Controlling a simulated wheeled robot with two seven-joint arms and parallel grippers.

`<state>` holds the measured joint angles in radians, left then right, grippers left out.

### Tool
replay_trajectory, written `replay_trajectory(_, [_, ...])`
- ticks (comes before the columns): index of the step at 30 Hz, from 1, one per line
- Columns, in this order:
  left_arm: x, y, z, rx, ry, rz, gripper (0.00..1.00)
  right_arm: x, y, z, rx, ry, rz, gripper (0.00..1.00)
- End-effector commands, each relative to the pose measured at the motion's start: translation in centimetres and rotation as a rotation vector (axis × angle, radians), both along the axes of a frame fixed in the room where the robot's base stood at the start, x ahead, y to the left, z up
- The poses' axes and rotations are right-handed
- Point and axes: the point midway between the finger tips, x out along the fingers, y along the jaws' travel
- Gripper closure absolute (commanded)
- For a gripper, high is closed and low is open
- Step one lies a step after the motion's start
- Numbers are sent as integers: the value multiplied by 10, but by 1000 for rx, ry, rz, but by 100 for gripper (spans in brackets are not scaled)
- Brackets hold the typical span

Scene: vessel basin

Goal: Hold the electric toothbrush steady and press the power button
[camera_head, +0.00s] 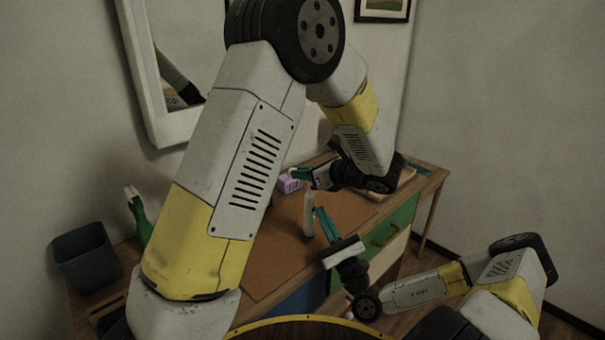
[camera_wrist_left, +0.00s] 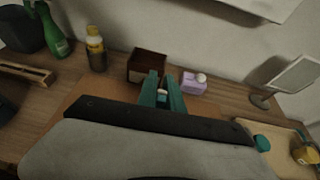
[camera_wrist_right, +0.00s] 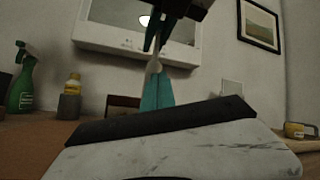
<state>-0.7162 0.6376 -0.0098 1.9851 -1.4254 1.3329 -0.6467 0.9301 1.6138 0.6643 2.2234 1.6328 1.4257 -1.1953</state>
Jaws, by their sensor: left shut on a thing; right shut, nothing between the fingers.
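The electric toothbrush (camera_head: 309,215) is a slim white upright shape above the brown mat in the head view. My left gripper (camera_head: 301,174) is shut on its upper part from above. In the left wrist view a small white bit of the toothbrush (camera_wrist_left: 162,94) shows between the teal fingers (camera_wrist_left: 163,88). My right gripper (camera_head: 319,210) is shut and empty, its teal fingers beside the toothbrush's right side. In the right wrist view those fingers (camera_wrist_right: 157,92) point up at the toothbrush (camera_wrist_right: 153,67), which hangs below the left fingers. The power button cannot be made out.
A brown mat (camera_head: 270,254) covers the desk's middle. A purple container (camera_wrist_left: 193,84), a brown box (camera_wrist_left: 147,66), a yellow-topped bottle (camera_wrist_left: 96,48) and a green spray bottle (camera_wrist_left: 52,35) stand along the back. A tray (camera_wrist_left: 285,141) lies at the right. A grey bin (camera_head: 83,257) is at the left.

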Motion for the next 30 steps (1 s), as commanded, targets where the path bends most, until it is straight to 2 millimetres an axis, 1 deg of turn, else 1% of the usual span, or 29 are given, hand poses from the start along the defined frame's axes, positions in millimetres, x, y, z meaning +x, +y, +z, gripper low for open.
replay_trajectory(8, [0,0,0,0,0,-1,100,1,1,0,0,1,0,100])
replay_trajectory(18, [0,0,0,0,0,-1,100,-7,-9,0,-1,2,-1,100])
replay_trajectory(26, [0,0,0,0,0,0,100,-8,-9,0,0,1,0,100])
replay_trajectory(30, [0,0,0,0,0,0,100,-13,-14,0,-1,0,-1,100])
